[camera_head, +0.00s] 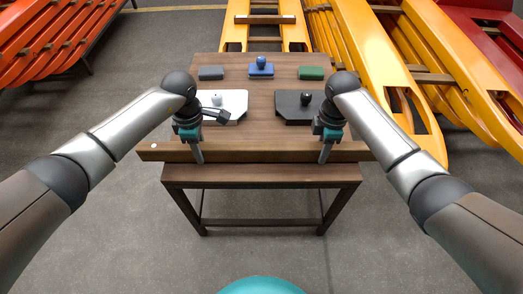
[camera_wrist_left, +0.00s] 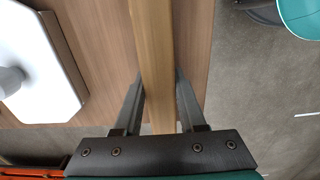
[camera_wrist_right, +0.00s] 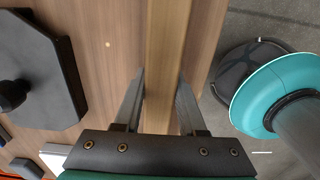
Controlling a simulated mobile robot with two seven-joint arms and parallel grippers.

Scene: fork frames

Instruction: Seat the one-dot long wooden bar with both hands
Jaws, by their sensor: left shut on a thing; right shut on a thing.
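The long wooden bar (camera_head: 262,151) lies level along the front edge of the table, its ends reaching past the table on both sides. A single pale dot (camera_head: 153,146) shows near its left end. My left gripper (camera_head: 196,158) is shut on the bar left of its middle; its fingers straddle the bar (camera_wrist_left: 155,60) in the left wrist view. My right gripper (camera_head: 326,156) is shut on the bar right of its middle, and the bar (camera_wrist_right: 165,60) runs between its fingers in the right wrist view. Whether the bar touches the tabletop I cannot tell.
The wooden table (camera_head: 260,105) holds a white plate (camera_head: 235,101) and a black plate (camera_head: 290,111), each with a knob. Behind them sit a grey block (camera_head: 211,73), a blue knobbed block (camera_head: 261,69) and a green block (camera_head: 311,73). Yellow frames (camera_head: 375,70) stand behind.

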